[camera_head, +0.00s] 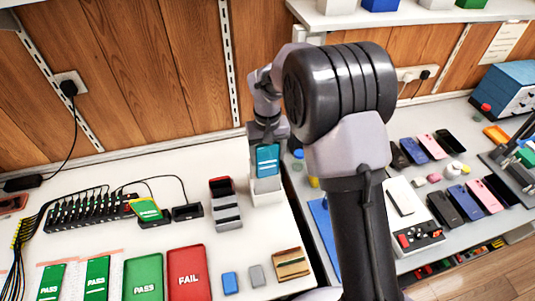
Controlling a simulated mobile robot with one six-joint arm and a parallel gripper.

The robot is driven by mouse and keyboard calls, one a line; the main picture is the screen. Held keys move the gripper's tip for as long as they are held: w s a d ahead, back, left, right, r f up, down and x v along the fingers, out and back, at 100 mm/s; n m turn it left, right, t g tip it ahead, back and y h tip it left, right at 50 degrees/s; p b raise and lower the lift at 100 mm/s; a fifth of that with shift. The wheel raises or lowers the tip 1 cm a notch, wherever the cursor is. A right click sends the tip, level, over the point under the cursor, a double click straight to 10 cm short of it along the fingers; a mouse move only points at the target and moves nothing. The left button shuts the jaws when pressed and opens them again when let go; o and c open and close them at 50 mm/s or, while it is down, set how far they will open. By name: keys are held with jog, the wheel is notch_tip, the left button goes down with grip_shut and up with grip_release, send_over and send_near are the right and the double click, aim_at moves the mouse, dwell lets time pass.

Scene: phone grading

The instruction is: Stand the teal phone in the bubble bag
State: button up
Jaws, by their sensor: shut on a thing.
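The teal phone (267,158) is upright below my gripper (268,143), which is shut on its upper end. A white upright holder (266,192) stands directly below the phone on the white table. It may be the bubble bag, but it is too small to tell. The phone's lower end meets the holder's top; I cannot tell whether it is inside or just in front. My arm's large dark links cover much of the middle of the view.
A grey slotted rack (226,208) stands just left of the holder. A green PASS tray (143,277) and a red FAIL tray (189,272) lie at the front. A black charging hub (90,208) with cables is at left. Several phones lie on the grey right-hand table (408,262).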

aim_at(268, 171)
jog(key=shift+f, duration=0.1)
jog(key=shift+f+b, duration=0.35)
jog(key=shift+f, duration=0.15)
jog(key=shift+f, duration=0.1)
dwell(0.3)
jog(key=shift+f+b, duration=1.6)
jog(key=shift+f, duration=0.7)
jog(key=shift+f+b, duration=0.65)
jog(key=shift+f, duration=0.3)
jog(key=o, duration=1.7)
jog(key=shift+c, duration=0.2)
